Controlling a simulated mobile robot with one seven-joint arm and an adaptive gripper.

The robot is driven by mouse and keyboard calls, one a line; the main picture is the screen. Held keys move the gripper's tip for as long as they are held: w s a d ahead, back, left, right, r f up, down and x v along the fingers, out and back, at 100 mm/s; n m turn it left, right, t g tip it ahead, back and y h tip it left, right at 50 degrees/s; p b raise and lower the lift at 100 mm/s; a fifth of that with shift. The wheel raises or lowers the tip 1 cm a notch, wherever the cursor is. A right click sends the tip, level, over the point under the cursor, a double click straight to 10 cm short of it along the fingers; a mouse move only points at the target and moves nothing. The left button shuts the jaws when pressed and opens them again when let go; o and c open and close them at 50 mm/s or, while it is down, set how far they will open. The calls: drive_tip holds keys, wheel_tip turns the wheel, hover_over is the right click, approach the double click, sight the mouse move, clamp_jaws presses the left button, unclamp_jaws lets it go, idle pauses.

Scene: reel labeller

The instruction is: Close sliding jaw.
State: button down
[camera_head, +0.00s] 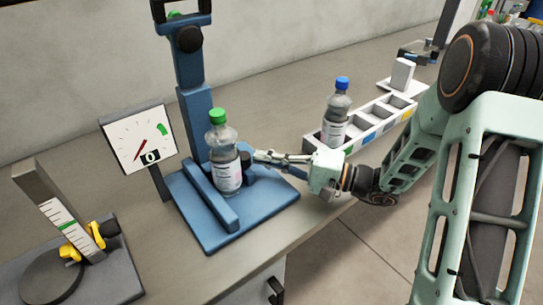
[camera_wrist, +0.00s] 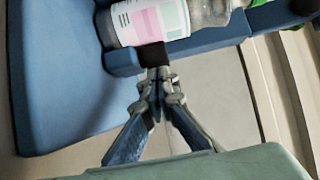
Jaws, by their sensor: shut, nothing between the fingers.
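A clear bottle with a green cap (camera_head: 224,165) stands upright on the blue fixture (camera_head: 245,230). A long blue bar (camera_head: 208,200) lies along the bottle's left side. On its right is a dark block (camera_head: 247,160), which seems to be part of the sliding jaw. In the wrist view the dark block (camera_wrist: 153,56) sits by a blue jaw bar (camera_wrist: 210,42), close against the labelled bottle (camera_wrist: 150,20). My gripper (camera_head: 258,156) is shut and empty, its fingertips (camera_wrist: 158,76) at the dark block. Whether they touch it I cannot tell. The bottle partly hides the jaw in the head view.
A dial on a white panel (camera_head: 138,140) stands left of the fixture. A blue-capped bottle (camera_head: 335,115) stands in a white compartment tray (camera_head: 365,128) behind my arm. A grey stand with yellow clamps (camera_head: 83,240) is at the lower left. The table edge is near my gripper.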

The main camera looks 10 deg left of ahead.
drive_tip(key=shift+s+a+f+b, duration=0.15)
drive_tip(key=shift+s+a+b, duration=0.1)
drive_tip(key=shift+b, duration=0.4)
drive_tip(key=shift+s+a, duration=0.15)
drive_tip(key=shift+s, duration=0.05)
